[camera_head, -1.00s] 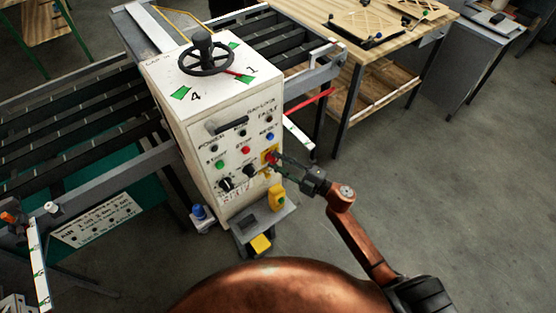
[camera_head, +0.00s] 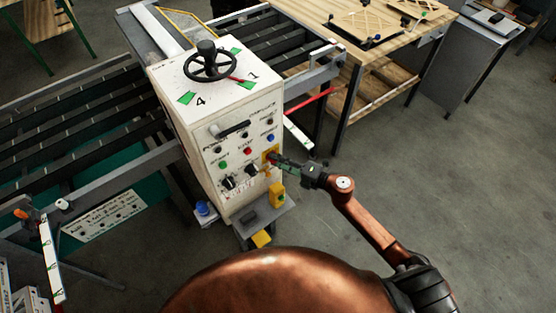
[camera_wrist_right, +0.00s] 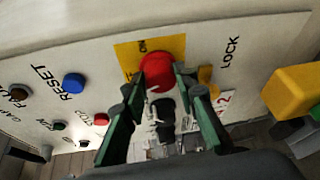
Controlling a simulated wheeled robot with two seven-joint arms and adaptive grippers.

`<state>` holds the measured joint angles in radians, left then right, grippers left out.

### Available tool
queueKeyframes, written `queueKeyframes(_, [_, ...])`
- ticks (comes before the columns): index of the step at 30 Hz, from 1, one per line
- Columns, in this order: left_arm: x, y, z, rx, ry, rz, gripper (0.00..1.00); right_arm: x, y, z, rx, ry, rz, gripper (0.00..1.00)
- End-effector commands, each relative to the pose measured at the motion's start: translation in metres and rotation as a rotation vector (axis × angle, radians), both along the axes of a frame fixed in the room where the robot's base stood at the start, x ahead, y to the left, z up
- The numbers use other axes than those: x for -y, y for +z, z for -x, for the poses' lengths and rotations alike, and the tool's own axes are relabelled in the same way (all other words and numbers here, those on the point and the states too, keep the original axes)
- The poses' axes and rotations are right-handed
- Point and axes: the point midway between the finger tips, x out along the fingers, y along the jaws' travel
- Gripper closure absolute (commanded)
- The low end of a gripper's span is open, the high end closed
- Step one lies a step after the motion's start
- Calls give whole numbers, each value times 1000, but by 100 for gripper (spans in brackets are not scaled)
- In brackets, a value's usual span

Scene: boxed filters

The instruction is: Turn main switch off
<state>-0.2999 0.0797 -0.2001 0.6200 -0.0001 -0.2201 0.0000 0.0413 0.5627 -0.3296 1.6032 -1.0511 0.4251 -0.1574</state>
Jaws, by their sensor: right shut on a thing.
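In the head view the plate (camera_head: 268,152) is at the right edge of the cabinet's front, and the fingers partly cover the knob. My right gripper (camera_wrist_right: 160,72) is shut on the red knob, one finger on each side of it. In the head view the right gripper (camera_head: 276,160) reaches it from the right. My left gripper is not in view.
A blue reset button (camera_wrist_right: 74,84) and other buttons sit left of the switch. A yellow box (camera_head: 277,194) stands below it on a small shelf. A black handwheel (camera_head: 209,62) is on top of the cabinet. Open floor lies to the right.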

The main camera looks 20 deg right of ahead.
Motion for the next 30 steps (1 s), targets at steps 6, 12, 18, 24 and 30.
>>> queueKeyframes(6, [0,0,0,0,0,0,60,-1,0,0,4,2,7,98])
queueKeyframes(12, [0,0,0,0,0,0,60,-1,0,0,4,2,7,98])
queueKeyframes(18, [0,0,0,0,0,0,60,-1,0,0,3,1,5,60])
queueKeyframes(24, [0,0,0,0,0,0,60,0,0,0,3,-1,6,56])
queueKeyframes(30, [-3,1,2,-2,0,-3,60,3,0,3,2,-1,6,56])
